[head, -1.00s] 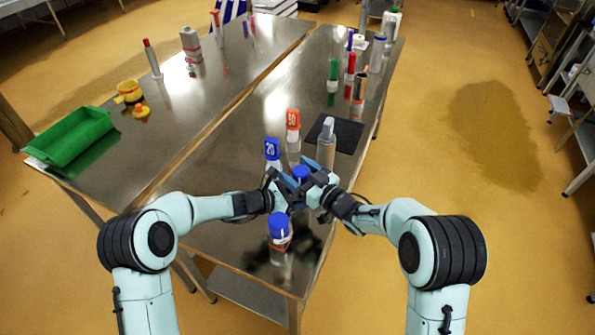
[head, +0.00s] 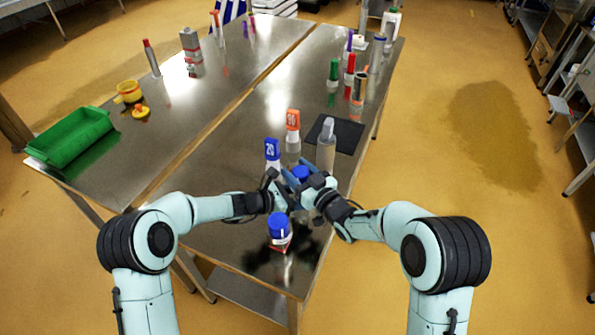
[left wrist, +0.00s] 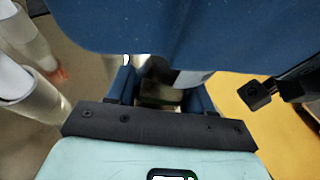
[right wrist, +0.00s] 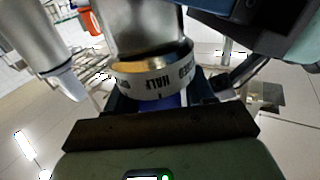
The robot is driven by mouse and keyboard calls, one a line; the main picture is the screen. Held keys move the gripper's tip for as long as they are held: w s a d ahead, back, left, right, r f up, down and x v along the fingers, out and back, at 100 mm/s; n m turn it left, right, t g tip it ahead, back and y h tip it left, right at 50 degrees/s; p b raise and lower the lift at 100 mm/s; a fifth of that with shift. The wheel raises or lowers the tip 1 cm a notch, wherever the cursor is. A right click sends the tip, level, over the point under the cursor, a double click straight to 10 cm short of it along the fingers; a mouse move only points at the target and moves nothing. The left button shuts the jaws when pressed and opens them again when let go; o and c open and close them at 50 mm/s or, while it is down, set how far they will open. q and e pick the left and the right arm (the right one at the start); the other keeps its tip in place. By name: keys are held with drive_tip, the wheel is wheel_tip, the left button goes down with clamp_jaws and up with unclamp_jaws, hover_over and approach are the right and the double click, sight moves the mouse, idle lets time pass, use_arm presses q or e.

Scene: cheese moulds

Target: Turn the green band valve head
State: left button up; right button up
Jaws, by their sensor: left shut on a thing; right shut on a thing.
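Both of my grippers are close together over the front part of the right table in the head view, the left gripper (head: 283,190) and the right gripper (head: 307,183). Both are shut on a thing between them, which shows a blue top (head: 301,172). In the right wrist view a metal cylinder (right wrist: 140,28) has a white ring (right wrist: 150,84) lettered "HALF", at my right fingers. In the left wrist view a large blue surface fills the top and the held part is dark and mostly hidden. I cannot make out a green band on the held thing.
A blue-capped bottle (head: 280,232) stands just in front of my grippers. Blue (head: 272,152) and orange (head: 293,124) topped items and a grey bottle (head: 326,150) by a black mat (head: 347,134) stand close behind. A green-topped item (head: 333,70) is farther back. A green tray (head: 70,138) is left.

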drive_tip(key=o, duration=1)
drive_tip(key=shift+c, duration=0.2)
drive_tip(key=v, duration=1.2)
use_arm(q)
drive_tip(key=o, duration=1.4)
drive_tip(key=shift+o, duration=0.2)
